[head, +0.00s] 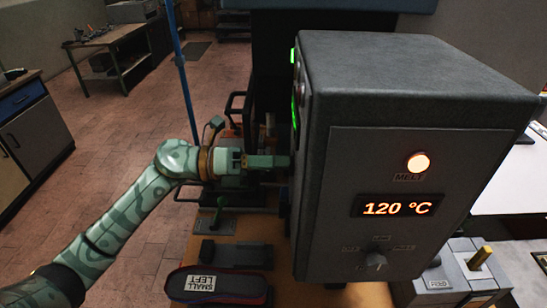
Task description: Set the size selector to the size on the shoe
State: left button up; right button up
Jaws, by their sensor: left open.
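A dark shoe part (245,288) with a reddish rim lies at the bottom of the view. Its white label (200,283) reads SMALL LEFT and appears upside down. My left gripper (280,161) is open, with its fingertips close to the left side of the grey machine box (400,150). Whether they touch anything there is unclear. My right gripper is not in view.
The box front has a lit MELT lamp (418,162), a 120 °C display (397,207) and a knob (376,262) with small labels. A FEED block (462,276) with a brass pin stands at lower right. A blue pole (184,75) rises behind my left arm.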

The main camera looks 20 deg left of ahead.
pick_arm(q)
jog(key=c, duration=1)
jog(key=shift+r+n+p, duration=0.1)
jog(key=shift+n+p, duration=0.75)
jog(key=shift+n, duration=0.25)
jog(key=shift+a+n+p, duration=0.1)
jog(key=shift+n+p, duration=0.8)
jog(key=shift+n, duration=0.3)
jog(key=shift+f+n+p, duration=0.15)
jog(key=shift+n+p, duration=0.6)
jog(key=shift+n, duration=0.3)
jog(key=shift+f+n+p, duration=0.1)
jog(key=shift+n+p, duration=0.6)
jog(key=shift+n, duration=0.35)
jog(key=o, duration=1)
